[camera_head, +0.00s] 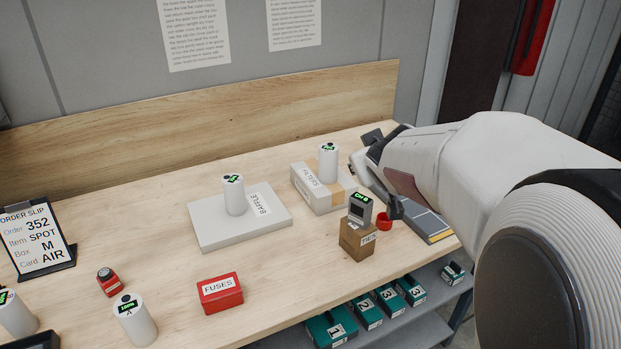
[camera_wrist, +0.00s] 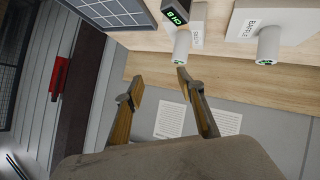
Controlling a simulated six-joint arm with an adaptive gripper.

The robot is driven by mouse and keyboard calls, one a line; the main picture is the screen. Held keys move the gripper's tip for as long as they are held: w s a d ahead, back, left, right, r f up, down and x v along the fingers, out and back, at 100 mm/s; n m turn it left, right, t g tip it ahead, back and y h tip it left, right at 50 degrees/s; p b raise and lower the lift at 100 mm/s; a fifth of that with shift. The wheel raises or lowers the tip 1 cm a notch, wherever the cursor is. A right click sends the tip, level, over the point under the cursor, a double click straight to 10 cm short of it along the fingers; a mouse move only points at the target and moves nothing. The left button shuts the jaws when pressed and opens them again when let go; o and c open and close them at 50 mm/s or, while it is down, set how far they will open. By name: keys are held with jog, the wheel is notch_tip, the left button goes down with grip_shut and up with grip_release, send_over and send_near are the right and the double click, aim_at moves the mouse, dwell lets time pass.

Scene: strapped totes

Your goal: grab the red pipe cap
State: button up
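The red pipe cap (camera_head: 384,221) is a small red ring-like piece on the table at the right in the head view. It sits beside the brown box (camera_head: 356,240), towards the grey folder. I do not see it in the wrist view. My gripper (camera_head: 381,172) is above the table's right part, with one dark finger just above the cap in the picture; I cannot tell the height gap. In the wrist view my gripper (camera_wrist: 161,80) shows two fingers spread apart with nothing between them.
A small display unit (camera_head: 360,210) stands on the brown box. The filters box (camera_head: 320,190) with a white cylinder (camera_head: 328,163) is behind, and the baffle plate (camera_head: 235,228) is left. A grey folder (camera_head: 427,221) lies right. Clear table lies around the red fuses box (camera_head: 220,294).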

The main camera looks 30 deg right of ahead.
jog(key=w+d+f+n+t, duration=0.1)
jog(key=w+d+f, duration=0.2)
jog(key=w+d, duration=0.3)
jog(key=n+t+y, duration=0.1)
jog(key=n+y, duration=0.2)
jog(key=y, duration=0.3)
send_over(391, 224)
jog(key=d, duration=0.2)
notch_tip(391, 224, down, 14)
jog(key=s+f+y, duration=0.1)
jog(key=s+f, duration=0.1)
jog(key=s+f+y, duration=0.1)
jog(key=f, duration=0.2)
jog(key=s+f+y, duration=0.1)
jog(key=s+f, duration=0.1)
jog(key=shift+s+d+f, duration=0.1)
jog(key=shift+s+f, duration=0.1)
jog(key=shift+s, duration=0.1)
jog(key=shift+s+f+y, duration=0.4)
jog(key=shift+s, duration=0.05)
jog(key=shift+x, duration=1.35)
jog(key=shift+w+r, duration=0.1)
